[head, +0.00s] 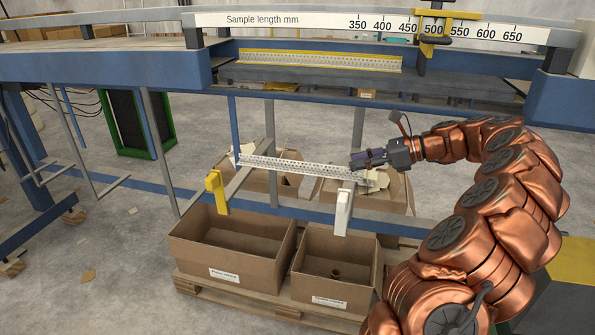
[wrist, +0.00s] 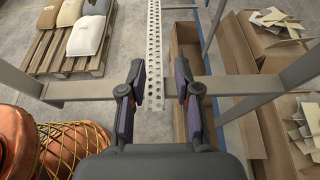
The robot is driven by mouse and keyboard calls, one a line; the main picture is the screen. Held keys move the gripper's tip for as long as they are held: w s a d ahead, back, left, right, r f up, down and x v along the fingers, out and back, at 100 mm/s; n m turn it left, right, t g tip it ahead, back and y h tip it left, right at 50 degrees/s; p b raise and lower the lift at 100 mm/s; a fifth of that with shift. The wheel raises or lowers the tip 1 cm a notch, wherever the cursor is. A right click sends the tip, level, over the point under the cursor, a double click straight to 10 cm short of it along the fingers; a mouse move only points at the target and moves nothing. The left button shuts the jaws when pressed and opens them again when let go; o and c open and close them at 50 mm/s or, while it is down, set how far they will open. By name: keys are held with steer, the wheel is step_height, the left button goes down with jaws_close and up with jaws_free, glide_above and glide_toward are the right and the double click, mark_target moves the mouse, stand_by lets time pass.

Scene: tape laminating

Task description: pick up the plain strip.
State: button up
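The plain strip (head: 300,167), pale, long and perforated, lies across two grey support bars below the bench in the head view. It also shows in the wrist view (wrist: 153,50), running away from me. My gripper (head: 356,160) is at the strip's right end in the head view. In the wrist view my gripper (wrist: 158,72) is open, with one finger on each side of the strip's near end. A gap shows between the strip and each finger. I cannot tell how far the fingers are above it. A second perforated strip with yellow edges (head: 320,60) lies on the bench above.
The support bars end in a yellow tip (head: 216,192) and a white tip (head: 343,212). Open cartons (head: 230,250) stand below on a pallet, some holding scraps. A blue rail (head: 290,207) runs under the bars. The bench with its length scale (head: 300,20) overhangs the strip.

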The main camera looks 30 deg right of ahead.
steer(key=shift+x, duration=3.25)
steer(key=shift+w+r, duration=0.1)
steer(key=shift+w, duration=0.05)
jaws_close()
